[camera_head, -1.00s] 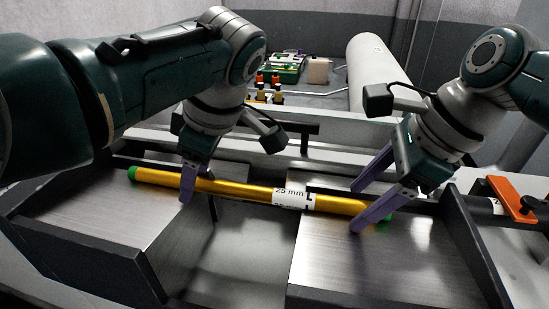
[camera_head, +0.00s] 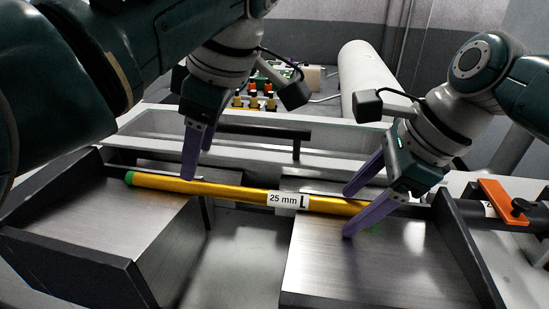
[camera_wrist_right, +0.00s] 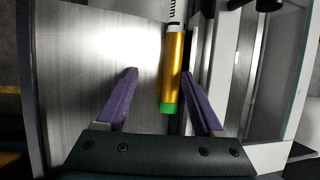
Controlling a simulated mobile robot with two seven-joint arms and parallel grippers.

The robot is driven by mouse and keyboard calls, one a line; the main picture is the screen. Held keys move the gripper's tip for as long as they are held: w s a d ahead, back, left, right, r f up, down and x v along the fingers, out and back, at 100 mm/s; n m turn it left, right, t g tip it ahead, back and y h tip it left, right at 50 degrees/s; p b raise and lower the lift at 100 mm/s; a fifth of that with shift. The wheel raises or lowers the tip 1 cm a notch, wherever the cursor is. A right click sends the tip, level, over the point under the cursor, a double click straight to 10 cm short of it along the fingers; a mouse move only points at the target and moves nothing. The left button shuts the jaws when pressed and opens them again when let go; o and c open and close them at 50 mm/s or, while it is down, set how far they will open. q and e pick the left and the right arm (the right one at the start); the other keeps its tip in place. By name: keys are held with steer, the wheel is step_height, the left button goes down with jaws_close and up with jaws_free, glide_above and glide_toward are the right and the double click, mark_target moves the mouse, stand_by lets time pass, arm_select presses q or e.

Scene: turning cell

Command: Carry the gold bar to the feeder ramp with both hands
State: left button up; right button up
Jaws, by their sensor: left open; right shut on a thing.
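The gold bar (camera_head: 240,193), with green ends and a white "25 mm" label, spans the gap between two metal plates in the head view. My left gripper (camera_head: 197,165) is open, its fingertips at the far edge of the bar near its left end. My right gripper (camera_head: 360,212) has a finger on each side of the bar near its right end and is shut on it. The right wrist view shows the bar's green end (camera_wrist_right: 168,108) between the purple fingers, with a visible gap beside the left finger. I cannot make out the feeder ramp for certain.
Dark side walls (camera_head: 70,262) edge the metal plates. A black handle bar (camera_head: 250,130) stands behind the gold bar. An orange clamp (camera_head: 508,202) sits at the right. A white cylinder (camera_head: 372,85) and small yellow-and-black items (camera_head: 255,100) lie farther back.

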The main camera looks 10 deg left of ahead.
steer(key=shift+s+d+f, duration=0.15)
steer(key=shift+s+f, duration=0.15)
steer(key=shift+f, duration=0.2)
steer(key=shift+s+d+f, duration=0.15)
steer(key=shift+s+f, duration=0.15)
steer(key=shift+f, duration=0.15)
steer(key=shift+r, duration=0.3)
arm_select(q)
steer(key=shift+s+r, duration=0.2)
steer(key=shift+r, duration=0.15)
arm_select(e)
steer(key=w+v, duration=0.1)
steer(key=v, duration=0.7)
steer(key=shift+a+r, duration=0.25)
steer(key=shift+r, duration=0.35)
